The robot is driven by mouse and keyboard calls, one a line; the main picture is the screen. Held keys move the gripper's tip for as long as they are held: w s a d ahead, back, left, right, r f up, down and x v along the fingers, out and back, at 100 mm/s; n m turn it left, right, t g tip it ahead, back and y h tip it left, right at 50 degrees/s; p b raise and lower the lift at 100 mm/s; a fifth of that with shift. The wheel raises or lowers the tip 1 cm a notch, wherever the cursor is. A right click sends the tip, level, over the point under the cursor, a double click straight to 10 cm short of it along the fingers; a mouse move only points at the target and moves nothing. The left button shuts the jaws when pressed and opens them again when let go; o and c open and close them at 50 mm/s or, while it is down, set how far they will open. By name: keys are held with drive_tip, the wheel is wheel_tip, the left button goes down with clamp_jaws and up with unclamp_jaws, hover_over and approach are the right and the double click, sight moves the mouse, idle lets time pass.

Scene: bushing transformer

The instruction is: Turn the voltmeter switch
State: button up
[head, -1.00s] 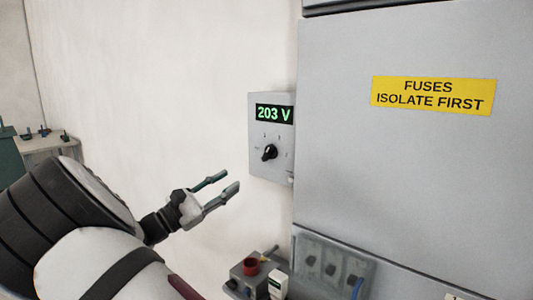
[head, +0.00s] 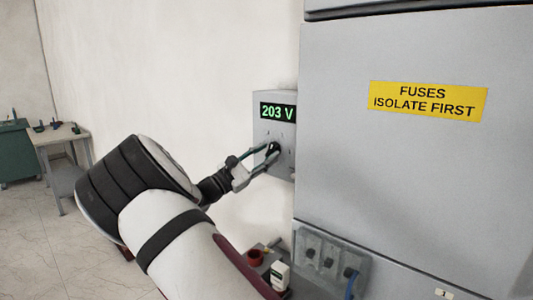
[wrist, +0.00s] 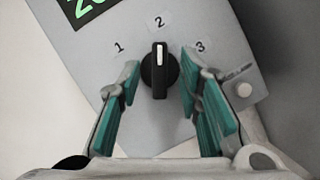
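The voltmeter box (head: 262,128) is a grey panel on the white wall, with a green display (head: 278,111) reading 203 V. Its black rotary switch (wrist: 159,72) has a white pointer line directed at the label 2, between labels 1 and 3. My gripper (wrist: 160,90) is open, with a teal-padded finger on each side of the switch knob and a visible gap on both sides. In the head view my gripper (head: 262,155) reaches the front of the box, and its fingertips partly hide the knob.
A large grey cabinet (head: 400,170) with a yellow fuses label (head: 428,101) stands close to the right of the box.

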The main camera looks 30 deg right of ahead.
drive_tip(key=shift+d, duration=0.2)
clamp_jaws()
idle(0.3)
drive_tip(key=m+g, duration=0.1)
drive_tip(key=m, duration=0.1)
drive_tip(key=m+g, duration=0.1)
drive_tip(key=m, duration=0.2)
drive_tip(key=m+g+y+b, duration=0.1)
drive_tip(key=m, duration=0.1)
drive_tip(key=shift+w+r+m, duration=0.2)
drive_tip(key=shift+r+m, duration=0.05)
drive_tip(key=shift+m, duration=0.15)
drive_tip(key=m+y, duration=0.1)
drive_tip(key=m, duration=0.2)
drive_tip(key=m+y, duration=0.1)
drive_tip(key=m, duration=0.1)
drive_tip(key=shift+r+m+g, duration=0.1)
drive_tip(key=shift+m+g, duration=0.3)
